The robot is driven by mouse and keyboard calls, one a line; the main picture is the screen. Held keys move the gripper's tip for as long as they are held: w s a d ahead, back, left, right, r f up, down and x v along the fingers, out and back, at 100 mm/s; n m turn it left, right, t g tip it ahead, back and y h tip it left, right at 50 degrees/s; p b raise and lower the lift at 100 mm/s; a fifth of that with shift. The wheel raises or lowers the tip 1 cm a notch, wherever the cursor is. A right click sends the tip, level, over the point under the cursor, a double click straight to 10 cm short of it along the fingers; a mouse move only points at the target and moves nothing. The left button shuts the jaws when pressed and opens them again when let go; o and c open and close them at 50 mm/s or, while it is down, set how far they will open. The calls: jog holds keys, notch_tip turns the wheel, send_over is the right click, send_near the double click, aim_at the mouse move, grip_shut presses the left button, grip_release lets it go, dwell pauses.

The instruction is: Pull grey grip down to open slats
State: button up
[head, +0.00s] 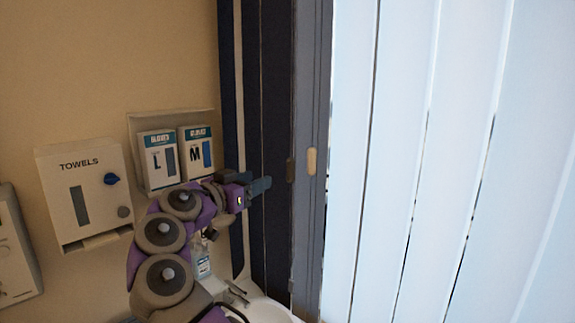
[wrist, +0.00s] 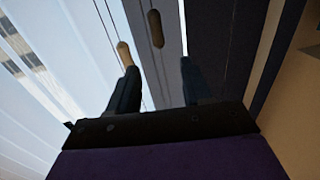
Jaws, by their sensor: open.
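Tall white slats (head: 400,150) cover the right side of the head view, with only thin gaps between them. A dark grey-brown grip (head: 290,171) hangs left of a beige grip (head: 311,161) against a grey upright panel. My gripper (head: 262,186) is left of both grips, apart from them in the picture. In the wrist view my open gripper (wrist: 158,70) has nothing between its fingers. The dark grip (wrist: 155,29) shows beyond the gap between the fingertips. The beige grip (wrist: 124,53) shows just past the left fingertip; whether they touch is unclear.
Dark upright panels (head: 270,90) stand behind my gripper. A towel dispenser (head: 85,190) and glove boxes (head: 176,157) are on the beige wall at left. A white basin (head: 265,309) is below my arm. Thin cords run by the grips in the wrist view.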

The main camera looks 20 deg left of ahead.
aim_at(290, 166)
jog(key=p+x, duration=0.4)
jog(key=x, duration=0.9)
jog(key=shift+w, duration=0.35)
jog(key=shift+w+d, duration=0.2)
jog(key=shift+w, duration=0.25)
jog(key=shift+w+d, duration=0.15)
jog(key=shift+d, duration=0.1)
grip_shut()
jog(key=shift+a, duration=0.1)
